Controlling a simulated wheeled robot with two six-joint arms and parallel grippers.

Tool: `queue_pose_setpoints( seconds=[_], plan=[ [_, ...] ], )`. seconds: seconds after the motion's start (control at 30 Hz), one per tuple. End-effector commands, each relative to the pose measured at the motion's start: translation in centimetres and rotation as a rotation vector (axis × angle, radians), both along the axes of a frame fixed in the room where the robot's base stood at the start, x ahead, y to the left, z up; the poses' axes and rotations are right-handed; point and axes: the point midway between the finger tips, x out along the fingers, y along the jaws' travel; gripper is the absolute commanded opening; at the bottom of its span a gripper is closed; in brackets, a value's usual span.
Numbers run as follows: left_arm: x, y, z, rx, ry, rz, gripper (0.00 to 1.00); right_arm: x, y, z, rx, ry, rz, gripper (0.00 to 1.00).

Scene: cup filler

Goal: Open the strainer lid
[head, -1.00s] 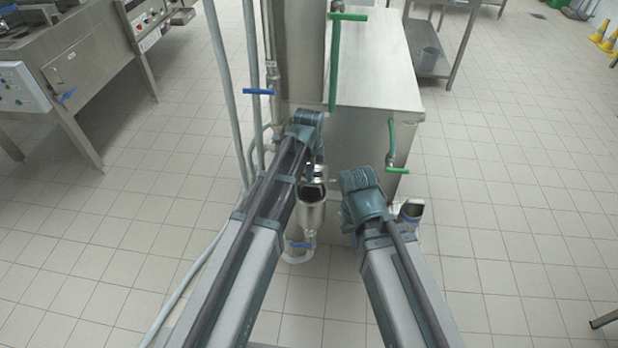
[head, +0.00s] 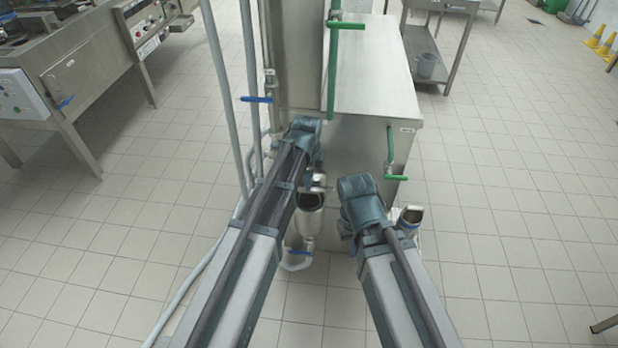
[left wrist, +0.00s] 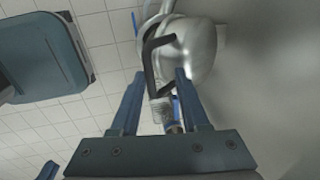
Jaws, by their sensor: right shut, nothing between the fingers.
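A shiny metal strainer (head: 307,222) hangs low in front of the steel cabinet, with a dark area at its top and a blue valve handle (head: 299,252) below. My left gripper (head: 314,182) is just above its top, partly hidden by my arm. In the left wrist view, its two blue fingers (left wrist: 160,98) stand apart with nothing held between them. Beyond the fingertips is the strainer's rounded metal surface (left wrist: 196,48), with a dark bent handle (left wrist: 151,62). I cannot tell whether the fingers touch it. My right gripper (head: 346,234) is shut and largely hidden beneath its wrist, right of the strainer.
A second metal vessel (head: 409,218) stands right of my right wrist. The steel cabinet (head: 370,75) with green pipes (head: 391,150) is behind. Vertical grey pipes (head: 232,100) and a blue valve (head: 257,99) are at left. The tiled floor (head: 510,210) at right is open.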

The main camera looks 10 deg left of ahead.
Motion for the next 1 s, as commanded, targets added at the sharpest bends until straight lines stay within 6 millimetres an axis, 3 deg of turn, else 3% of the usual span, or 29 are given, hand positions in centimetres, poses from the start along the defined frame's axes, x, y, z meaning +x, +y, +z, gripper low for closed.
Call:
queue_pose_setpoints(
  seconds=[0.27, 1.0],
  plan=[
    [-0.4, 0.0, 2.1, 0.000, 0.000, 0.000, 0.45, 0.0, 0.0, 2.1, 0.000, 0.000, 0.000, 0.00],
    [-2.1, 0.0, 12.6, 0.000, -0.001, 0.000, 0.45, 0.0, 0.0, 12.6, 0.000, 0.000, 0.000, 0.00]
  ],
)
